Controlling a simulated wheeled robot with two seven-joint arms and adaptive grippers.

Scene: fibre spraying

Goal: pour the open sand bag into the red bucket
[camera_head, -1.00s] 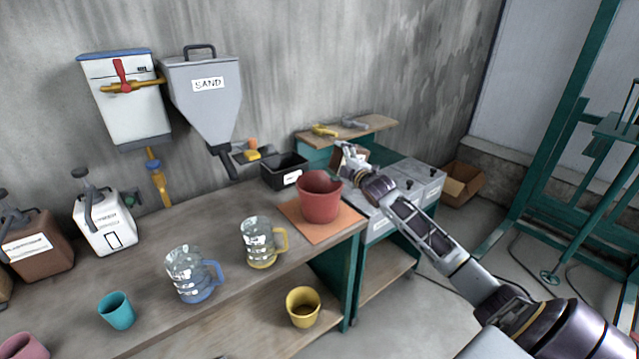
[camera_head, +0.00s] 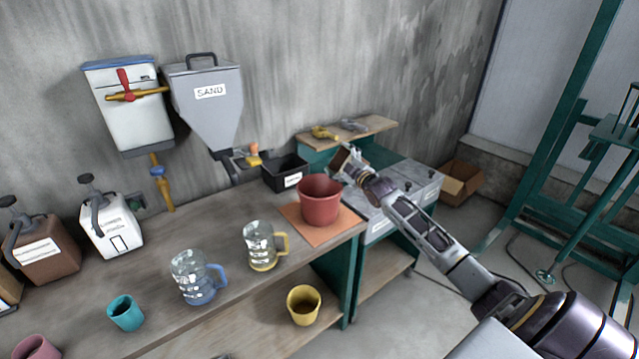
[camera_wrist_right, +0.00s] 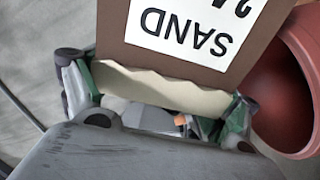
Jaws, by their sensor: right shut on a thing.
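The brown sand bag (camera_wrist_right: 190,75) has a white SAND label, which reads upside down in the right wrist view. A wavy cream edge runs along its end between my fingers. My right gripper (camera_wrist_right: 160,105) is shut on the bag, with a green-padded finger at each side. In the head view, the right gripper (camera_head: 350,168) and bag (camera_head: 343,157) are small, just right of and beyond the red bucket. The red bucket (camera_head: 319,203) stands upright on an orange mat (camera_head: 342,222); its inner bottom is hidden. It also shows in the right wrist view (camera_wrist_right: 295,85), beside the bag.
A black bin (camera_head: 284,172) stands behind the bucket. Two clear jugs (camera_head: 192,277) (camera_head: 262,246) and a teal cup (camera_head: 126,313) stand on the bench. A grey SAND hopper (camera_head: 208,105) hangs on the wall. A yellow bucket (camera_head: 304,305) is on the lower shelf.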

